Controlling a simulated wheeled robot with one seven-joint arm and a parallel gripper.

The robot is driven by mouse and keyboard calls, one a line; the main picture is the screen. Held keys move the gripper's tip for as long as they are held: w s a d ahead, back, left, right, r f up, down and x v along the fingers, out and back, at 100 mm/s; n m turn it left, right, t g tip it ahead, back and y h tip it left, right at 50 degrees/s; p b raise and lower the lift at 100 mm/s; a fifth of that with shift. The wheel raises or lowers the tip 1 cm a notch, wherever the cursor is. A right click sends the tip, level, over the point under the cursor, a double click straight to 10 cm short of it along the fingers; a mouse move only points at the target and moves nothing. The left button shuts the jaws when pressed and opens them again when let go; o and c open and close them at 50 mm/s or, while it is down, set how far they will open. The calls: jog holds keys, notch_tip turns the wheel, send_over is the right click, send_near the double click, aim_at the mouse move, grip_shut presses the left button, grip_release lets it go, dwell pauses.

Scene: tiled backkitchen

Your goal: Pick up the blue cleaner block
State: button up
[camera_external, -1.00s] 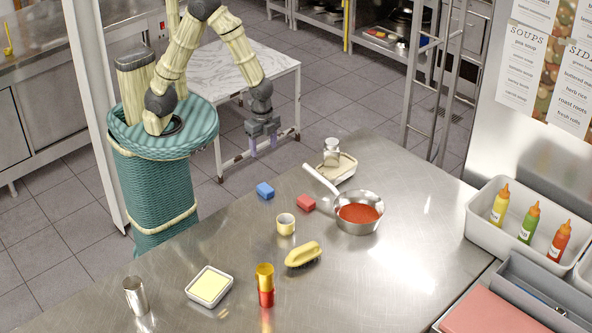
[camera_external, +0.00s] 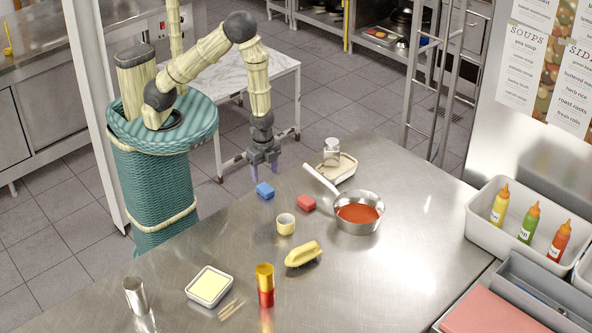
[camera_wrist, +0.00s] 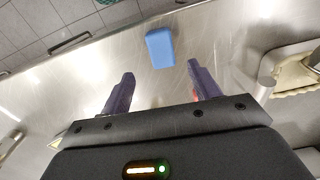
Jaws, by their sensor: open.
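The blue cleaner block (camera_external: 265,190) lies flat on the steel table near its far left edge. In the wrist view the blue block (camera_wrist: 160,48) sits ahead of my fingertips, roughly centred between them. My gripper (camera_external: 264,172) is open and empty, pointing down just above and behind the block in the external view. In the wrist view my gripper (camera_wrist: 158,76) has its two dark purple fingers spread wide, apart from the block.
A red block (camera_external: 306,203) lies right of the blue one. The table edge (camera_wrist: 62,58) is close to the blue block.

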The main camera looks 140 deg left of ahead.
aim_at(265, 187)
jog(key=shift+f, duration=0.7)
jog(key=shift+f, duration=0.1)
jog(key=shift+s+a+f+p, duration=0.1)
jog(key=shift+s+f+p, duration=0.05)
jog(key=shift+f+p, duration=0.45)
jog(key=shift+s+a+f+p, duration=0.1)
jog(key=shift+f+p, duration=0.4)
jog(key=shift+f, duration=0.1)
jog(key=shift+f+p, duration=0.35)
jog(key=shift+f, duration=0.95)
jog(key=c, duration=1.1)
